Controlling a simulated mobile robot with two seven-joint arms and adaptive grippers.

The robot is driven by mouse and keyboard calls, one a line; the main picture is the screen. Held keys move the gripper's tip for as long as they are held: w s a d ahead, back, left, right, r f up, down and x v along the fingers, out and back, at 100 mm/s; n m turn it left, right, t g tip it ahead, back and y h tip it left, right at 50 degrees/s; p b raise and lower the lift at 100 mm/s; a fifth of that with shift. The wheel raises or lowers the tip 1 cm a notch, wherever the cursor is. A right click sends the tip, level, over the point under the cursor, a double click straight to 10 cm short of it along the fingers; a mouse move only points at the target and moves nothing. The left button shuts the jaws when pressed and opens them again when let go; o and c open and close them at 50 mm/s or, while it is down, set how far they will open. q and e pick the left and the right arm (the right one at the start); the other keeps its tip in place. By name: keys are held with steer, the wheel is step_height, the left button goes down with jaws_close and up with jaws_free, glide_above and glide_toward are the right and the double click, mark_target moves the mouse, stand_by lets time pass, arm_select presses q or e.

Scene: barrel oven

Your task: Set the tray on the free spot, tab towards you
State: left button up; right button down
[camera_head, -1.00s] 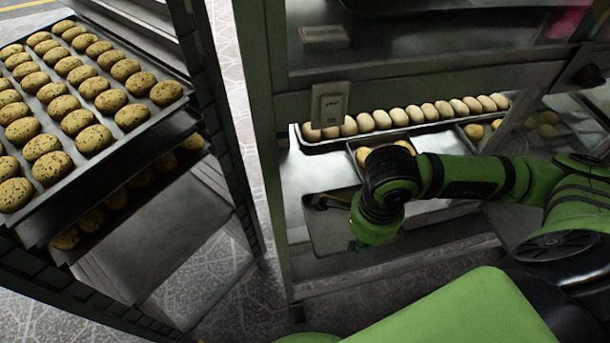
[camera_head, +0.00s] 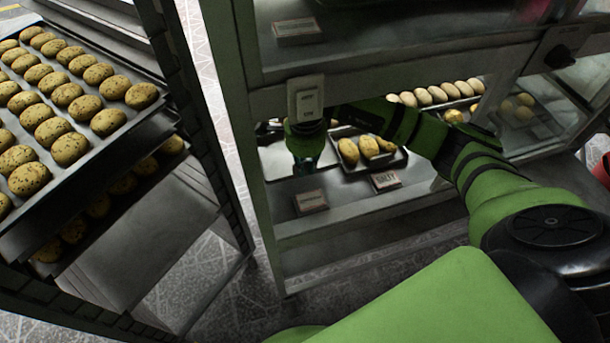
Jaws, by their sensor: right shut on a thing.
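My right gripper (camera_head: 304,168) reaches into the display case from the right. It is shut on an empty, flat grey tray (camera_head: 274,162), at the tray's front side. The tray is on or just above the lower shelf (camera_head: 350,205), left of a tray with yellow buns (camera_head: 352,167). I cannot tell whether it touches the shelf. My forearm hides its back part, and the gripper hides the tab. My left gripper is not in view.
Price cards stand on the shelf front: one (camera_head: 312,201) before the empty tray, one (camera_head: 386,181) before the buns. A case post (camera_head: 238,150) rises close on the left. A card (camera_head: 306,98) hangs above the opening. A rack tray of speckled cookies (camera_head: 95,135) stands left.

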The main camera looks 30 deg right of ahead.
mark_target(306, 176)
steer(key=shift+s+f, duration=0.1)
steer(key=shift+f, duration=0.75)
step_height(306, 176, down, 3)
steer(key=shift+f, duration=0.2)
steer(key=shift+f+p, duration=0.2)
steer(key=shift+p, duration=0.1)
steer(key=shift+f, duration=0.1)
steer(key=shift+w+f, duration=0.1)
steer(key=shift+w, duration=0.1)
steer(key=c, duration=1.3)
jaws_free()
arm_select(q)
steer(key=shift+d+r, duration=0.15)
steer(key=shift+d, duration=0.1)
arm_select(e)
steer(key=shift+o, duration=0.2)
